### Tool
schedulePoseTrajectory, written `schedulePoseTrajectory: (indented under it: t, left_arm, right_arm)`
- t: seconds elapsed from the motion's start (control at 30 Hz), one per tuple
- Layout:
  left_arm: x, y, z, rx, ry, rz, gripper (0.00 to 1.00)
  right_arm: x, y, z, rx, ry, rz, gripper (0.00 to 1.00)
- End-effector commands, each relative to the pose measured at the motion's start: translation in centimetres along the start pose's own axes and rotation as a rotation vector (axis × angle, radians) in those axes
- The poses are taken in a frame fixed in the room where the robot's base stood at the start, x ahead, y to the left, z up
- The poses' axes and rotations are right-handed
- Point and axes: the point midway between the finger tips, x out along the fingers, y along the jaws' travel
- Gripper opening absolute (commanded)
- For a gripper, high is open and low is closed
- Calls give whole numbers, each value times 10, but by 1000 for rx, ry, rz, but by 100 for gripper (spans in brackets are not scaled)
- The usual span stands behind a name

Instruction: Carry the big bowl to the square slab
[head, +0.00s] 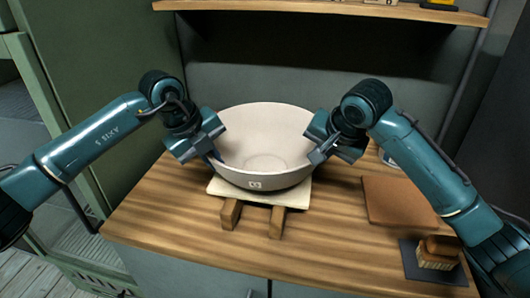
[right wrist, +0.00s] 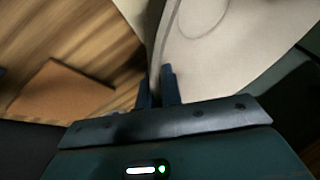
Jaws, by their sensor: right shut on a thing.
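The big bowl (head: 262,145) is a wide cream bowl with a small dark mark on its front. It sits upright on a pale board (head: 263,190) in the middle of the wooden worktop. My right gripper (head: 322,152) is shut on the bowl's right rim. In the right wrist view the two fingers (right wrist: 160,88) pinch the wall of the bowl (right wrist: 215,50). My left gripper (head: 214,157) is at the bowl's left rim; whether its fingers are closed is hidden. The square slab (head: 398,201), flat and brown, lies on the worktop to the right of the bowl, partly behind my right arm.
Two wooden bars (head: 277,222) stick out from under the pale board. A brush-like block (head: 438,253) stands on a dark mat (head: 411,262) at the front right. A shelf (head: 330,9) runs above the back. The front left of the worktop (head: 165,225) is clear.

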Motion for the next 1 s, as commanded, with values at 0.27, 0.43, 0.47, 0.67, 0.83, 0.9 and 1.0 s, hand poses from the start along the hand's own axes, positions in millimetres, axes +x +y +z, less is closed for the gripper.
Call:
schedulePoseTrajectory:
  t: [0.27,0.43,0.47,0.67,0.83,0.9,1.0]
  left_arm:
    - [0,-1,0,1,-1,-4,0]
    - [-1,-1,0,1,-1,-4,0]
    - [-1,-1,0,1,-1,-4,0]
    - [-1,-1,0,1,-1,-4,0]
    - [-5,-4,1,2,-4,-11,0]
    - [-6,-4,1,2,-4,-11,0]
    - [-11,-6,1,2,-4,-11,0]
  right_arm:
    - [0,0,0,1,0,0,0]
    - [0,0,0,1,0,0,0]
    - [0,0,0,1,0,0,0]
    - [0,0,0,1,0,0,0]
    - [-4,-2,-3,1,5,-6,0]
    - [-5,-3,-3,1,5,-6,0]
    - [-9,-5,-5,1,5,-7,0]
